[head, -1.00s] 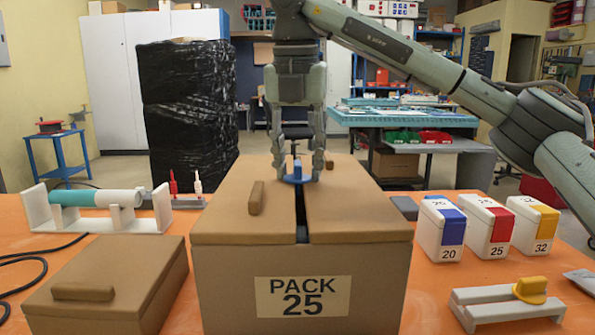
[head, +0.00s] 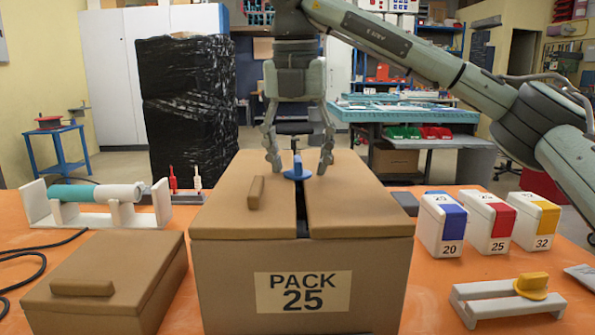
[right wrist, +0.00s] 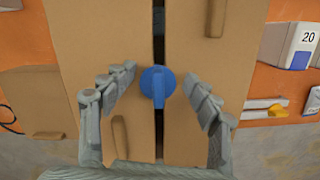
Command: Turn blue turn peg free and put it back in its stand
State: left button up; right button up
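The blue turn peg (head: 297,170) sits over the slot between the two lid halves of the large box marked PACK 25 (head: 370,270). Its round base lies on the lid and its grip bar stands up. In the right wrist view the peg (right wrist: 157,86) shows between the fingers, its bar in line with the slot. My right gripper (head: 299,165) is open around the peg, with a gap on each side. The stand (head: 490,303) is a light grey rack at the front right, with a yellow turn peg (head: 531,286) at its right end. My left gripper is not in view.
A smaller lidded box (head: 110,270) stands at the front left. A white cradle (head: 100,213) holds a teal and white tube behind it. White boxes with a blue 20 (head: 440,225), red 25 (head: 489,225) and yellow 32 (head: 535,222) label stand at the right.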

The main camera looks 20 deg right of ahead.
aim_at(296, 160)
notch_tip(296, 160, up, 11)
jog(key=s, duration=0.1)
jog(key=shift+s+a+r, duration=0.2)
jog(key=shift+s+a, duration=0.1)
jog(key=shift+a, duration=0.15)
